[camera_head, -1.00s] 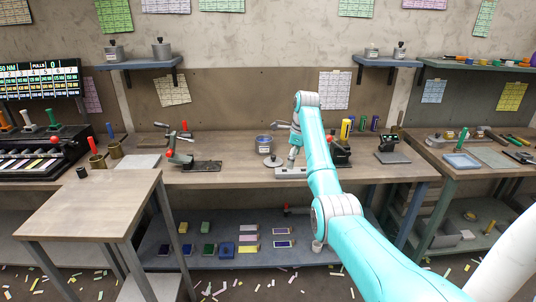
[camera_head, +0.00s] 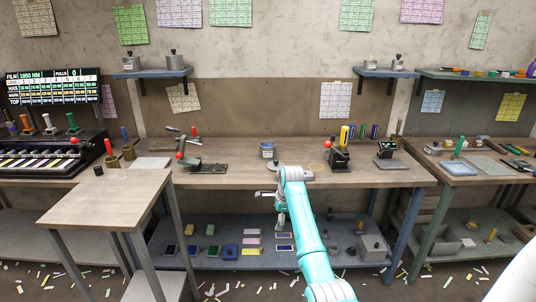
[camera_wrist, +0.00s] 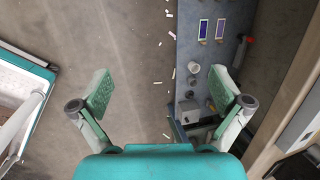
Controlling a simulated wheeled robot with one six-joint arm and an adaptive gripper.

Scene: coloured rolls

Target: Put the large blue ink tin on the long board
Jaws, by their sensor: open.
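A tin with a blue rim and pale label (camera_head: 268,150), which looks like the large blue ink tin, stands upright on the middle of the wooden workbench (camera_head: 230,178). My gripper (camera_head: 281,222) is in front of the bench, below its top and apart from the tin. In the wrist view my gripper (camera_wrist: 162,90) is open, with nothing between its fingers. That view shows floor and part of the lower shelf beneath, but no blue tin. I cannot tell which surface is the long board; a flat pale board (camera_head: 153,163) lies at the bench's left.
A red-knobbed press (camera_head: 190,160) and a dark tool with a red ball (camera_head: 338,156) flank the tin. A side table (camera_head: 105,195) stands front left. The lower shelf (camera_head: 190,262) holds several coloured pads. Paper scraps litter the floor.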

